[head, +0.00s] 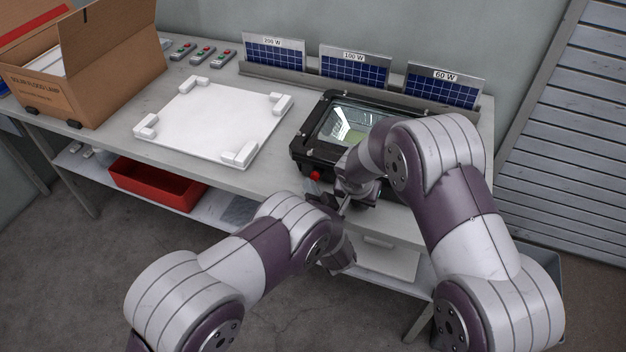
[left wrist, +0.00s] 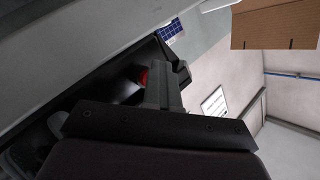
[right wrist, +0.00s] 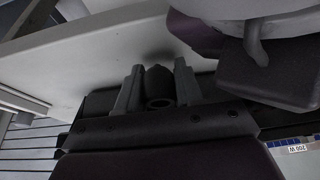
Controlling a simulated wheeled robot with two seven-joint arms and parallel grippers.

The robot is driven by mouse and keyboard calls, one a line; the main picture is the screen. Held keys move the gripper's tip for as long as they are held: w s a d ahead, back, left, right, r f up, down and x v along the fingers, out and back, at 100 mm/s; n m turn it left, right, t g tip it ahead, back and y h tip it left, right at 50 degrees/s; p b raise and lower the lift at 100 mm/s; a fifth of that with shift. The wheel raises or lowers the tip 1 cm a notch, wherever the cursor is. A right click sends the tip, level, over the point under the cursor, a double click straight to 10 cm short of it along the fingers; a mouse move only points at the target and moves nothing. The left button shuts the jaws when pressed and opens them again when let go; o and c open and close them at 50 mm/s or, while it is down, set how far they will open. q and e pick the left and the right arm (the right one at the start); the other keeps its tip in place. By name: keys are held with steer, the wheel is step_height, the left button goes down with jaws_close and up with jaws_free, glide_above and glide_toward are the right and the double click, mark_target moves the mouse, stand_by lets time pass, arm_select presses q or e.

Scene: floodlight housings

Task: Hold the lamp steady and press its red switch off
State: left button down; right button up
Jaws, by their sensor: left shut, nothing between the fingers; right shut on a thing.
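The lamp (head: 349,124), a black floodlight housing with a glass front, lies on the table with its glass up. Its red switch (head: 316,176) sits on the near side and also shows in the left wrist view (left wrist: 143,77). My left gripper (left wrist: 160,72) is shut and empty, its fingertips close beside the switch; I cannot tell whether they touch it. My right gripper (right wrist: 158,86) is shut on a dark, round, hollow-ended part of the lamp (right wrist: 158,80). In the head view my right arm hides the lamp's right near corner.
A white board with corner blocks (head: 212,120) lies left of the lamp. Several small switch boxes (head: 201,54), a cardboard box (head: 110,75) and three solar panels (head: 354,68) stand behind or to the left. A red bin (head: 155,182) is on the lower shelf.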

arm_select(q)
steer(key=shift+w+d+r, duration=0.2)
steer(key=shift+d+r, duration=0.1)
steer(key=shift+r, duration=0.15)
arm_select(e)
steer(key=shift+s+f, duration=0.25)
steer(key=shift+s, duration=0.05)
arm_select(q)
steer(key=shift+s+a+r, duration=0.1)
steer(key=shift+s, duration=0.35)
steer(key=shift+s+a+r, duration=0.1)
steer(key=shift+s, duration=0.35)
steer(key=shift+s+a+f, duration=0.1)
steer(key=shift+s+a, duration=0.05)
steer(key=shift+a, duration=0.05)
steer(key=shift+s+a+f, duration=0.1)
steer(key=shift+s+a, duration=0.05)
steer(key=shift+s, duration=0.15)
arm_select(e)
steer(key=shift+w+r, duration=0.2)
steer(key=shift+r, duration=0.05)
arm_select(q)
steer(key=s, duration=0.1)
steer(key=s+a, duration=0.1)
steer(key=s, duration=0.2)
steer(key=shift+s+a+f, duration=0.1)
steer(key=shift+a, duration=0.3)
arm_select(e)
steer(key=o, duration=1.2)
